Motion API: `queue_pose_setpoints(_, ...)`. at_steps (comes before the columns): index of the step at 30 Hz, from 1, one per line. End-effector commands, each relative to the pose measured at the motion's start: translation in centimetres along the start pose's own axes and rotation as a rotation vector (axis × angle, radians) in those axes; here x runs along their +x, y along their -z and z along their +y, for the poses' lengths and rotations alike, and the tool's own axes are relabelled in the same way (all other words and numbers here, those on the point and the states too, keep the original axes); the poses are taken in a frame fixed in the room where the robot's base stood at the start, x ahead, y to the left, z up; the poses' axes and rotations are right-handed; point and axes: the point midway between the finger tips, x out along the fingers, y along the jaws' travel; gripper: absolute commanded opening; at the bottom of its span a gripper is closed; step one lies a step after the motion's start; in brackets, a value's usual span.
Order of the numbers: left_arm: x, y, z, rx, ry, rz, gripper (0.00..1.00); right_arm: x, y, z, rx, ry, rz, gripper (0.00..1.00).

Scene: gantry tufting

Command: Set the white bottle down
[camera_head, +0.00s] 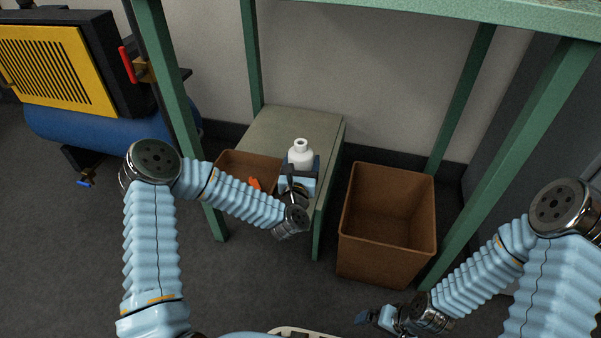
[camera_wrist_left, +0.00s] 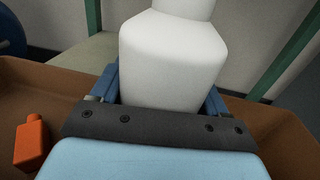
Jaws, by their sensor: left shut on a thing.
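The white bottle (camera_head: 300,155) is upright in my left gripper (camera_head: 299,168), above the low grey-green shelf inside the green frame. In the left wrist view the white bottle (camera_wrist_left: 173,58) stands between the two blue fingers of the left gripper (camera_wrist_left: 165,92), which are shut on it. The bottle's base is hidden by the gripper, so I cannot tell whether it touches anything. My right gripper (camera_head: 370,318) is low at the bottom of the head view, away from the bottle; its fingers are too small to read.
A shallow brown bin (camera_head: 247,166) on the shelf (camera_head: 290,125) holds an orange bottle (camera_wrist_left: 32,142). A deep open brown box (camera_head: 388,215) stands right of the shelf. Green posts (camera_head: 462,100) flank the space. A blue and yellow machine (camera_head: 50,65) is at the left.

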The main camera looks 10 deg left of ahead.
Motion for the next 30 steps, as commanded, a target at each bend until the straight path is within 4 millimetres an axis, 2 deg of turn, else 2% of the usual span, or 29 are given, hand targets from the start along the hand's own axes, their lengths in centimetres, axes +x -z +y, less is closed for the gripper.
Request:
queue_pose_setpoints(5,0.9,1.4,0.5,-0.001,-0.002,0.0,0.33,0.4,0.0,0.1,0.0,0.0,0.001,1.0)
queue_pose_setpoints(9,0.8,3.8,0.3,0.0,0.002,0.001,0.33,0.9,0.1,0.4,0.0,0.0,0.003,1.0)
queue_pose_setpoints(16,0.8,4.1,0.4,-0.001,0.001,0.0,0.33,0.9,0.1,0.3,0.0,0.0,0.003,1.0)
queue_pose_setpoints(17,0.8,4.2,0.4,0.0,0.0,0.002,0.79,0.9,0.1,0.3,0.0,0.0,0.003,1.0)
queue_pose_setpoints(18,0.8,4.2,0.4,0.0,0.0,0.002,0.85,0.9,0.1,0.3,0.0,0.0,0.003,1.0)
queue_pose_setpoints(26,0.8,4.1,0.4,0.0,0.0,0.001,0.85,0.9,0.1,0.3,0.0,0.0,0.003,1.0)
queue_pose_setpoints(30,-0.1,4.1,0.4,-0.001,0.001,0.002,0.85,0.8,0.1,0.3,0.0,0.0,0.003,1.0)
